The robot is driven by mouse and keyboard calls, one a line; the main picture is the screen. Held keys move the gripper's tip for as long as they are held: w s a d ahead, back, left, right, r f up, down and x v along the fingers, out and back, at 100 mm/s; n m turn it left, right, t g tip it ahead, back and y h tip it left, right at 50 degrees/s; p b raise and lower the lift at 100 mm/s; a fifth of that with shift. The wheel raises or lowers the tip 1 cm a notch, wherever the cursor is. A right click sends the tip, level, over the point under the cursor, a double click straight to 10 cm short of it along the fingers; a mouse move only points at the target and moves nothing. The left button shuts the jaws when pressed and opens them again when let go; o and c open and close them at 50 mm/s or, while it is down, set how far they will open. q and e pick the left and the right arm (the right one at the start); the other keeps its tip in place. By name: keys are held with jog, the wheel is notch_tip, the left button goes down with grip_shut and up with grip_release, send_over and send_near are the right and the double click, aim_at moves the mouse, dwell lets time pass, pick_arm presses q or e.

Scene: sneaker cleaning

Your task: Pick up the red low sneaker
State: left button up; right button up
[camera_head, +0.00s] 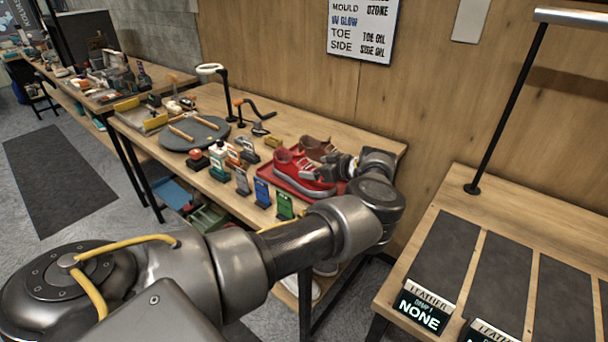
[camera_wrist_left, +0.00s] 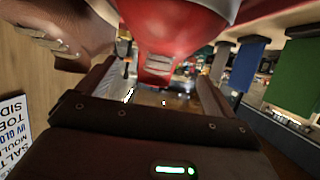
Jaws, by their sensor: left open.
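The red low sneaker (camera_head: 300,172) rests on a red tray (camera_head: 281,182) on the wooden bench. My left gripper (camera_head: 337,168) is at the right end of the sneaker, close to it, with its fingers partly hidden in the head view. In the left wrist view, the red sneaker (camera_wrist_left: 168,25) fills the top middle, and its lower end shows in the gap between the spread fingers of my left gripper (camera_wrist_left: 158,78). The gripper is open; I cannot tell whether a finger touches the shoe. My right gripper is not in view.
A brown sneaker (camera_head: 318,147) stands behind the red one. A blue card stand (camera_head: 262,192) and a green card stand (camera_head: 285,206) line the bench front. Bottles, a dark round mat (camera_head: 195,133) and a clamp lamp lie left. A bench with dark mats (camera_head: 446,252) is at right.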

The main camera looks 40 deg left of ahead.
aim_at(308, 165)
pick_arm(q)
jog(key=x, duration=0.4)
jog(key=shift+a+f+p, duration=0.1)
jog(key=shift+a+p, duration=0.1)
jog(key=shift+p, duration=0.2)
jog(key=shift+d, duration=0.2)
jog(key=shift+c, duration=0.5)
jog(key=shift+w+a, duration=0.1)
jog(key=c, duration=1.2)
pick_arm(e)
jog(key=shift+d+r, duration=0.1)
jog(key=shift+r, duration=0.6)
